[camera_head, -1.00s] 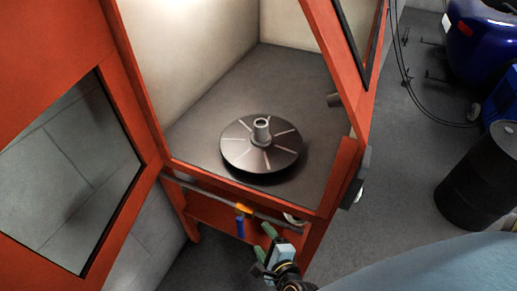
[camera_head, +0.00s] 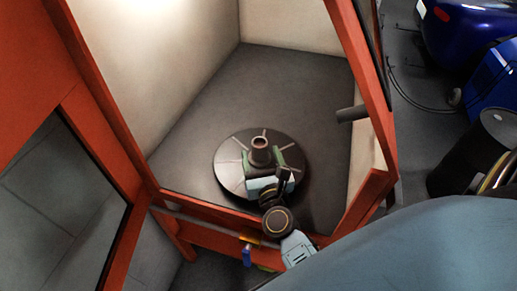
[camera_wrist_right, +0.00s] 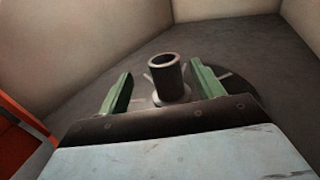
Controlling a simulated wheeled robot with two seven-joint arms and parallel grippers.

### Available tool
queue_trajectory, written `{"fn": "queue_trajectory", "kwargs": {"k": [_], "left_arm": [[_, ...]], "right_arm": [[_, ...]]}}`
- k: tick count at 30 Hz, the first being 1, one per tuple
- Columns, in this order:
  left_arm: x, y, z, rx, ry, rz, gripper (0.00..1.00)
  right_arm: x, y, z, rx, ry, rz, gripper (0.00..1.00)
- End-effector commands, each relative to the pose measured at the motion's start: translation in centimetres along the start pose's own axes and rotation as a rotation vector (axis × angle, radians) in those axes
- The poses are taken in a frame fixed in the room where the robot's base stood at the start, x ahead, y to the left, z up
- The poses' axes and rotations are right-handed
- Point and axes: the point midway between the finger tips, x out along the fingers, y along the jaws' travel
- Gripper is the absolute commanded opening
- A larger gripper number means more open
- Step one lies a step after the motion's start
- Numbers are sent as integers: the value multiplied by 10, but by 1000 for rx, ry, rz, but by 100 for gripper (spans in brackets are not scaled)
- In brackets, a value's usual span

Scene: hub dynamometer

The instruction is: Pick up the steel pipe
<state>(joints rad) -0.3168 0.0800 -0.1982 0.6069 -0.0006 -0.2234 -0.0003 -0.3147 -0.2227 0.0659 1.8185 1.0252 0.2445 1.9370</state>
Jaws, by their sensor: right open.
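The steel pipe (camera_head: 261,149), a short dark hollow tube, stands upright at the middle of a round dark disc (camera_head: 229,178) with pale radial lines. My right gripper (camera_head: 270,161) is over the disc, with its green fingers around the pipe's near side. In the right wrist view the pipe (camera_wrist_right: 163,76) shows its open top between the two spread fingers (camera_wrist_right: 161,82), with clear gaps on both sides. The gripper is open and empty. The pipe's lower part is partly hidden in the head view. My left gripper is not in view.
The disc sits on the grey floor of an orange-framed booth (camera_head: 352,195) with pale walls. A short stub (camera_head: 351,113) juts in at the right. A front rail (camera_head: 197,217) runs below my right arm. A dark drum (camera_head: 470,155) stands outside at right.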

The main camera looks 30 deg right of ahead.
Motion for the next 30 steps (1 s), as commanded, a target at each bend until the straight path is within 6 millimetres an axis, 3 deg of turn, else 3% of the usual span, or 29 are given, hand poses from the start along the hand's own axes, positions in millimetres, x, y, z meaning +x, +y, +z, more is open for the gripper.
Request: {"fn": "queue_trajectory", "kwargs": {"k": [5,13,18,26,30], "left_arm": [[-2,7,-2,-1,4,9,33],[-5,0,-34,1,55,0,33],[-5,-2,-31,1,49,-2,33],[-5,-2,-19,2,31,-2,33],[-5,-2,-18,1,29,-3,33]], "right_arm": [[17,0,0,-1,0,0,67],[48,-6,0,-2,-2,0,67],[67,-6,-1,-1,0,1,67],[70,-6,-2,-2,2,1,67],[70,-6,-2,-2,2,1,52]]}}
